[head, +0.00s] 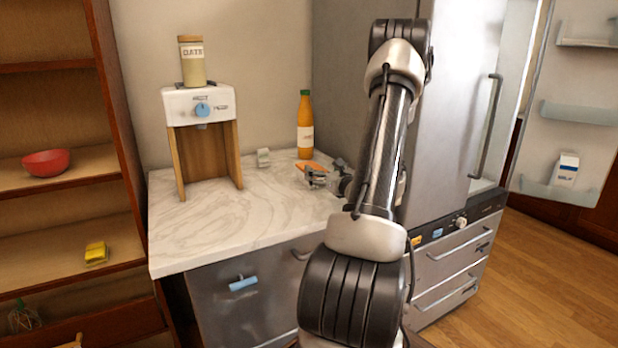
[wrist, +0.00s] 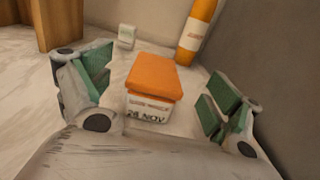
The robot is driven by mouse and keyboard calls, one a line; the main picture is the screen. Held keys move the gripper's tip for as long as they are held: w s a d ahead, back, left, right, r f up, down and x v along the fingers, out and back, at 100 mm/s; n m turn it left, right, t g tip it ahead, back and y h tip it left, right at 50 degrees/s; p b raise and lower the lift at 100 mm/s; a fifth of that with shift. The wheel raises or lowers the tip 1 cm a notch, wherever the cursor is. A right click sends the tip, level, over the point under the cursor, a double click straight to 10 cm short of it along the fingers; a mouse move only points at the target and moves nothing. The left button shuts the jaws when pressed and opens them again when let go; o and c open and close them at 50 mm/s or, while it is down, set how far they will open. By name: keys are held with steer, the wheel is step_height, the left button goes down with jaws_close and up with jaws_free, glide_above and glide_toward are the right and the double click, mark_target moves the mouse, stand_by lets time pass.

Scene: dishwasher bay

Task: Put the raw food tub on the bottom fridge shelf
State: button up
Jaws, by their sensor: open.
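The tub with an orange lid (wrist: 152,76) and a white date label reading "28 NOV" stands on the counter. It lies between my open fingers in the wrist view, with a gap on each side. In the head view its orange lid (head: 311,166) shows only in part behind my gripper (head: 328,174). My gripper (wrist: 158,90) is open and holds nothing. The fridge (head: 450,95) stands at the right with a door swung open (head: 570,100); its bottom shelf is hidden behind my arm and the fridge front.
An orange bottle (head: 305,128) stands behind the tub, and a small white block (head: 263,157) is left of it. A dispenser (head: 199,105) carries an oats jar (head: 192,62). A milk carton (head: 565,170) sits in the open door. The counter's front left (head: 190,240) is clear.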

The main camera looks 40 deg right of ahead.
mark_target(300, 170)
step_height(300, 170, down, 3)
steer(key=shift+f, duration=0.15)
steer(key=shift+w+d+r, duration=0.1)
steer(key=shift+w+r, duration=0.1)
steer(key=shift+w, duration=0.25)
steer(key=x, duration=0.6)
steer(key=shift+w, duration=0.25)
steer(key=shift+d, duration=0.1)
steer(key=c, duration=1.5)
steer(key=shift+o, duration=0.2)
steer(key=shift+r, duration=0.1)
